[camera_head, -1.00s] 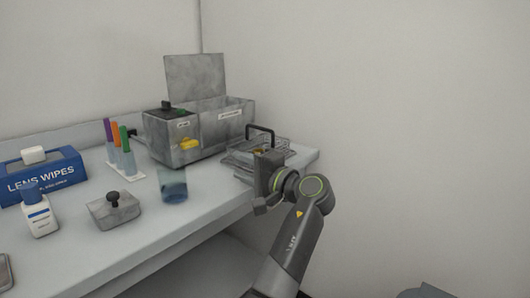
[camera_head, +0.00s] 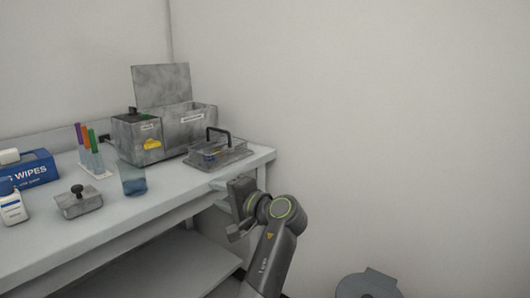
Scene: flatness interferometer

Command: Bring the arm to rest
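My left arm rises from the bottom of the head view, and its gripper (camera_head: 234,213) is just off the front right edge of the workbench (camera_head: 150,218). The gripper is seen from behind and the side, so the gap between its fingertips is not clear. No object shows in it. It is apart from the wire basket (camera_head: 217,153) with a black handle, which sits on the bench behind it. My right gripper is out of view.
A grey bin (camera_head: 368,285) stands lower right.

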